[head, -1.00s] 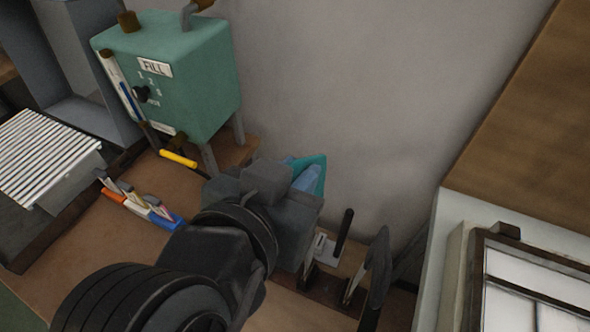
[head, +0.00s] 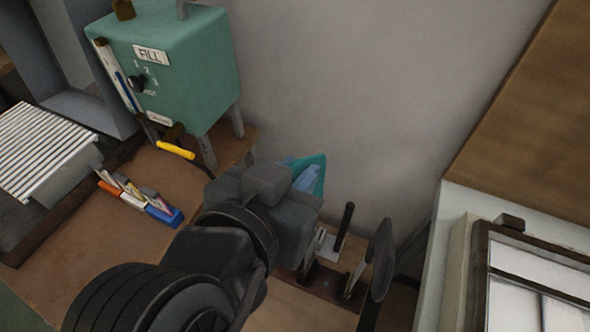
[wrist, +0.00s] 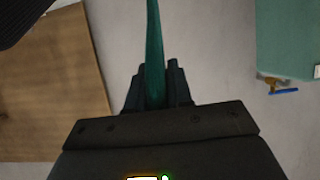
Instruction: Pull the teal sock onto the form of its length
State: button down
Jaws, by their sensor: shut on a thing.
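The teal sock (head: 318,176) shows in the head view just behind my gripper, near the grey wall; a light blue part shows within its opening. In the wrist view the teal sock (wrist: 155,45) stands edge-on as a narrow strip between the two dark fingers of my gripper (wrist: 155,85), which is shut on it. In the head view my arm hides the fingers. Dark forms stand on the bench to the right of my gripper: a slim upright one (head: 344,226) and a broader rounded one (head: 383,258). Their lower parts are partly hidden.
A teal machine marked FILL (head: 170,70) with a yellow-handled lever stands at the back left. A framed window-like unit (head: 530,270) stands at the right.

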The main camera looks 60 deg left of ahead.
jog(key=shift+f+b, duration=3.3)
jog(key=shift+f, duration=2)
jog(key=c, duration=0.9)
grip_release()
jog(key=shift+c, duration=0.2)
jog(key=shift+s, duration=0.1)
jog(key=v, duration=0.7)
jog(key=shift+s+d, duration=0.2)
jog(key=shift+d, duration=0.05)
jog(key=shift+r, duration=0.15)
